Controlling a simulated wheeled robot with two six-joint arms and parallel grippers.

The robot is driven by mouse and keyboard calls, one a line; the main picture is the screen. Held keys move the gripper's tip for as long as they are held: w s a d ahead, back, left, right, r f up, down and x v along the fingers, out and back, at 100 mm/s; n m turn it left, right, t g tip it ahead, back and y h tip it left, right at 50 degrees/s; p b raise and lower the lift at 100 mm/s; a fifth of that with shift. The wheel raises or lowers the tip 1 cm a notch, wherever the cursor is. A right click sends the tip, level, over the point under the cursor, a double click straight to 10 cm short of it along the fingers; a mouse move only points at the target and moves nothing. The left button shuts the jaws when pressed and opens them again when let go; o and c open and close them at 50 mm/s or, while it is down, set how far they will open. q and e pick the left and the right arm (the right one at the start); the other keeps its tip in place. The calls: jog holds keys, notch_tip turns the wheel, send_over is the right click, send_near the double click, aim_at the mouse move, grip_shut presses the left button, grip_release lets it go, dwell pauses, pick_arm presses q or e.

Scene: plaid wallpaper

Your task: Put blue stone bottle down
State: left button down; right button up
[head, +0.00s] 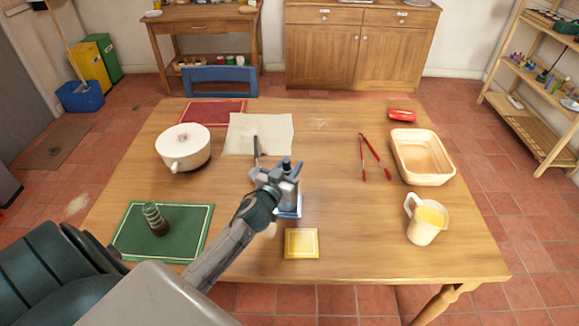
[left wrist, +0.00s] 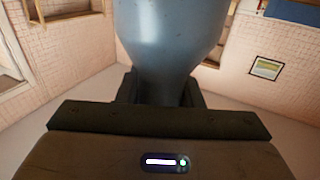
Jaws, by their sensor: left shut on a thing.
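The blue stone bottle (head: 290,197) is grey-blue and looks upright near the middle of the table (head: 330,220), partly hidden by my left gripper (head: 276,178). The gripper is shut on it. In the left wrist view the bottle (left wrist: 170,38) fills the top middle, narrowing down between the dark fingers (left wrist: 162,92). A blue coaster with a pale border (head: 291,213) shows at the bottle's lower end. I cannot tell whether the bottle touches it. My right gripper is not in view.
A yellow coaster (head: 301,243) lies just in front. A white pot (head: 183,147), cream cloth (head: 259,134), red tongs (head: 375,155), tan basin (head: 421,157) and yellow-filled jug (head: 427,220) stand around.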

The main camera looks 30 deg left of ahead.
pick_arm(q)
jog(key=shift+f, duration=0.15)
jog(key=c, duration=1)
grip_release()
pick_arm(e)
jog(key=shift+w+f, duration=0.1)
pick_arm(q)
jog(key=shift+r, duration=0.25)
jog(key=s+d+b, duration=0.1)
jog(key=s+b, duration=0.4)
jog(key=s, duration=0.7)
jog(key=shift+d, duration=0.15)
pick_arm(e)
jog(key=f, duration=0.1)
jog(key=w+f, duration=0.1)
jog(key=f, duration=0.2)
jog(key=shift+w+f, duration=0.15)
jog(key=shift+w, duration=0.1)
